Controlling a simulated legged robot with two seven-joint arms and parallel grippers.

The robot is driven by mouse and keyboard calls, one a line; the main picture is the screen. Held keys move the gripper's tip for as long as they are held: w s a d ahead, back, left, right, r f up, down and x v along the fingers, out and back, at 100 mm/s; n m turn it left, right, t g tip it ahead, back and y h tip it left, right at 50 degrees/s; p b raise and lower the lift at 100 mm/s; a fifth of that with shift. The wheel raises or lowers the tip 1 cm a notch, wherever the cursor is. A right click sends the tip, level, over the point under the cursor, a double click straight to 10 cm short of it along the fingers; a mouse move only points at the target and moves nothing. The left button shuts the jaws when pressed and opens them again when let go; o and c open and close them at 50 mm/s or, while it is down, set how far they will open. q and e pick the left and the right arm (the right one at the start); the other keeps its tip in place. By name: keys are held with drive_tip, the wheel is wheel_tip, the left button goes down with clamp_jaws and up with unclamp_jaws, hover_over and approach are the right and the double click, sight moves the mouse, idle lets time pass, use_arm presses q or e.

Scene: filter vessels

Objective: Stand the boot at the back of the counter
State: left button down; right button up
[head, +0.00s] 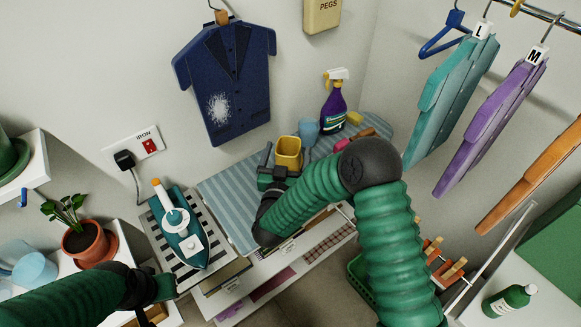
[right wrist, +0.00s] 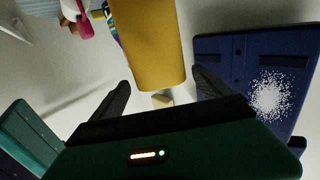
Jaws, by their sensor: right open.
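A yellow open-topped vessel (head: 288,148) stands on the striped ironing surface (head: 225,190) near the wall; its shape suggests the shaft of the boot, but no foot shows clearly. My right gripper (head: 273,173) is at its near left side. In the right wrist view the yellow vessel (right wrist: 150,45) lies ahead of and between the two spread dark fingers (right wrist: 160,95). They are open, and I cannot tell whether they touch it. My left gripper (head: 160,287) is low at the left near the iron's mat; its jaws are not clear.
A blue cup (head: 308,131), purple spray bottle (head: 334,108), pink item (head: 341,145) and brush (head: 364,133) stand or lie close behind and right. A teal and white iron (head: 180,232) is at left. A navy jacket (head: 228,85) hangs above.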

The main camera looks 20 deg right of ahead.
sight(290, 137)
drive_tip(key=x, duration=0.2)
drive_tip(key=p+x, duration=0.1)
drive_tip(key=x, duration=0.2)
drive_tip(key=shift+w+f, duration=0.3)
drive_tip(key=shift+w, duration=0.15)
drive_tip(key=shift+w+d+f, duration=0.1)
drive_tip(key=shift+w+d, duration=0.05)
clamp_jaws()
